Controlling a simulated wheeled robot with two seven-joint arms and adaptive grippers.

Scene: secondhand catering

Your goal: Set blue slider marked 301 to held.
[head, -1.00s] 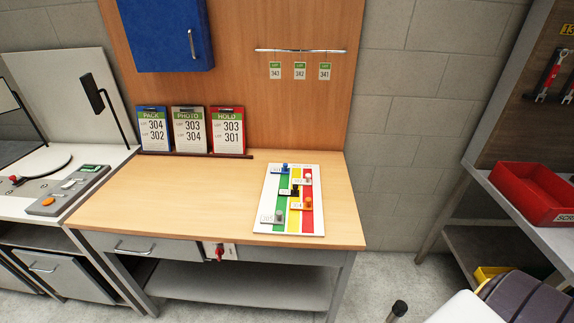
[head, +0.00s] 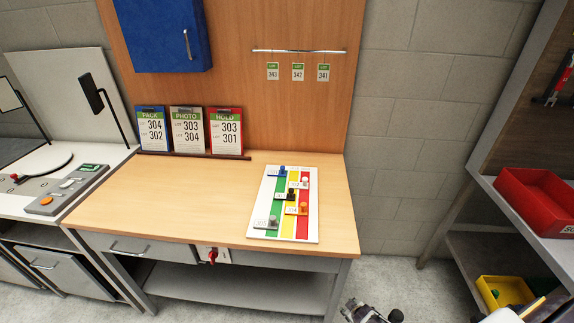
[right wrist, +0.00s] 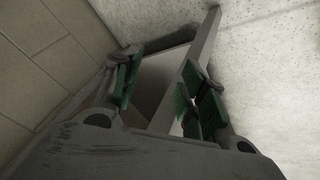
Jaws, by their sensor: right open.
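The slider board (head: 256,212) lies on the wooden bench, white with green, yellow and red stripes. The blue slider (head: 283,170) is at the board's far end, on the green stripe, with a label too small to read surely. A white slider (head: 305,182) and an orange slider (head: 303,208) are toward the red stripe, a black slider (head: 291,193) is near the yellow, and a grey slider (head: 272,221) is on the green. My right gripper (head: 372,314) is low at the bottom edge, off the bench; its green-padded fingers (right wrist: 158,92) are apart and empty. My left gripper is out of view.
Cards PACK (head: 152,130), PHOTO (head: 188,131) and HOLD (head: 226,132) stand at the bench back; HOLD lists 303 and 301. A blue cabinet (head: 150,40) hangs above. A red bin (head: 535,200) is on the right shelf. The bench (head: 180,200) left of the board is clear.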

